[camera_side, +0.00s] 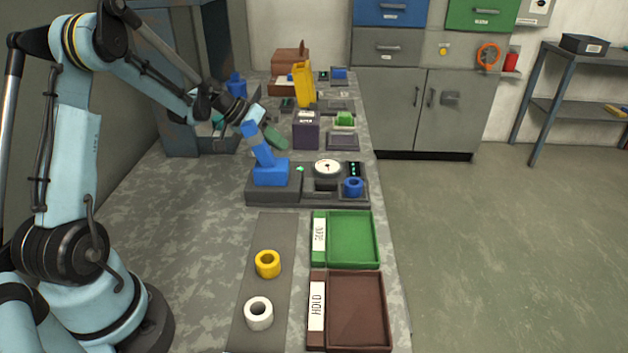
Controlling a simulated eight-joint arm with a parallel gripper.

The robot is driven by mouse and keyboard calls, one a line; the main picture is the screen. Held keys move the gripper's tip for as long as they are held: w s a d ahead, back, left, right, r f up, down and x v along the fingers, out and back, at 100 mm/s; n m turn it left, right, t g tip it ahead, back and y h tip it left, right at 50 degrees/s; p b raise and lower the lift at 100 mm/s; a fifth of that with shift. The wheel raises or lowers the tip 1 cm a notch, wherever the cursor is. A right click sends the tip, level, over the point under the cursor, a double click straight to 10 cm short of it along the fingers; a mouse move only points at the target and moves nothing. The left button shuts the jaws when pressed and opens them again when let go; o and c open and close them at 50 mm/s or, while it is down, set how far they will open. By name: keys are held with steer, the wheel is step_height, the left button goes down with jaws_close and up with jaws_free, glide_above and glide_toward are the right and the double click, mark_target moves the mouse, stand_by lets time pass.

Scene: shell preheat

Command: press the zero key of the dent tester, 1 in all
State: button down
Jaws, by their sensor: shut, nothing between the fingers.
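The dent tester (258,196) is a dark, low unit across the bench. It has a round white dial (327,168), a blue angled lever-like part (268,172) at its left, a small green mark (300,169) and a small dark panel with green lights (353,168) at its right. Which part is the zero key is too small to tell. A blue ring (353,187) sits at the tester's right end. My gripper (257,114) is shut and empty, above and behind the tester's left end, apart from the dial and panel. Its fingertips are small and partly hidden by the blue part.
In front, a yellow ring (267,264) and a white ring (258,314) stand on a grey strip (268,225). A green tray (354,238) and a brown tray (357,310) lie to their right. Behind the tester are a dark purple box (306,132) and a yellow upright object (304,84).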

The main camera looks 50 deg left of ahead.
steer(key=shift+r, duration=0.95)
steer(key=shift+w, duration=0.1)
